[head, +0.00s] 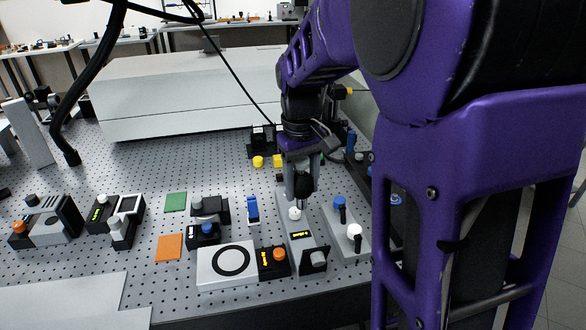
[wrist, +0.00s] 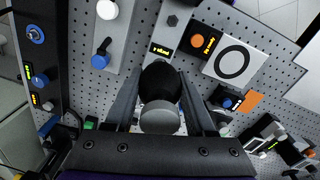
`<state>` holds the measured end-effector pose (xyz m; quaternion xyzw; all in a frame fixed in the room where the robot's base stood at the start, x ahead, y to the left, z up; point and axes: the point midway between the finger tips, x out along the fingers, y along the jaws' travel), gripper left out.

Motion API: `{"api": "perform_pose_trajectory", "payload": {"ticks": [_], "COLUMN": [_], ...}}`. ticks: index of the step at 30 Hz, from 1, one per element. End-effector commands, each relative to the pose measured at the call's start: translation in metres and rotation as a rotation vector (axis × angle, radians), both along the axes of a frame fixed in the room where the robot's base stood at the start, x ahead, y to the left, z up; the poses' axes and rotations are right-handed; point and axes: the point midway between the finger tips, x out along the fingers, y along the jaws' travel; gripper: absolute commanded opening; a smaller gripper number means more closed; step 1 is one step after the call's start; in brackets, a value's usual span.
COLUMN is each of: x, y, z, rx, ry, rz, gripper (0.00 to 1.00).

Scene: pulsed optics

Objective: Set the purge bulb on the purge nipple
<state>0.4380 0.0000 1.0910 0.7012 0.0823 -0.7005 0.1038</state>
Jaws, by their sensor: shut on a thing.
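My gripper (head: 300,188) is shut on a black rounded bulb (wrist: 160,82) with a grey cylindrical end (wrist: 160,118). The bulb (head: 303,184) also shows dark between the fingers in the head view. It is over the far part of a narrow grey plate (head: 302,250) with a small yellow-lit display. A small pale round fitting (head: 295,213) shows on this plate just below the bulb; it may be the purge nipple. I cannot tell whether bulb and fitting touch. In the wrist view the bulb hides that part of the plate.
Right of the plate stands a grey block with a blue-topped lever (head: 340,203) and a white-topped lever (head: 354,232). Left are a blue clip-like part (head: 252,208), an orange-knobbed black box (head: 279,256) and a white plate with a black ring (head: 225,279). A cable hangs behind.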

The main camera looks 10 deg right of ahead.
Motion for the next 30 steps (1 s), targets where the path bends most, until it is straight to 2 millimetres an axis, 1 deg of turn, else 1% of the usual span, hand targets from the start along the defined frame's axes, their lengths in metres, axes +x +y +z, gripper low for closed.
{"api": "perform_pose_trajectory", "payload": {"ticks": [1,3,6,9,23,30], "x": [-0.014,-0.029,-0.044,-0.052,-0.053,-0.053], "y": [0.001,0.000,0.000,-0.001,-0.001,-0.001], "z": [0.001,-0.001,-0.003,-0.005,-0.005,-0.019], "rx": [0.007,0.015,0.024,0.029,0.031,0.031], "ry": [-0.001,0.000,0.002,0.004,0.003,0.004], "rz": [0.002,0.000,-0.001,-0.002,-0.003,-0.003], "gripper": [0.00,0.00,0.00,0.00,0.00,0.00]}}
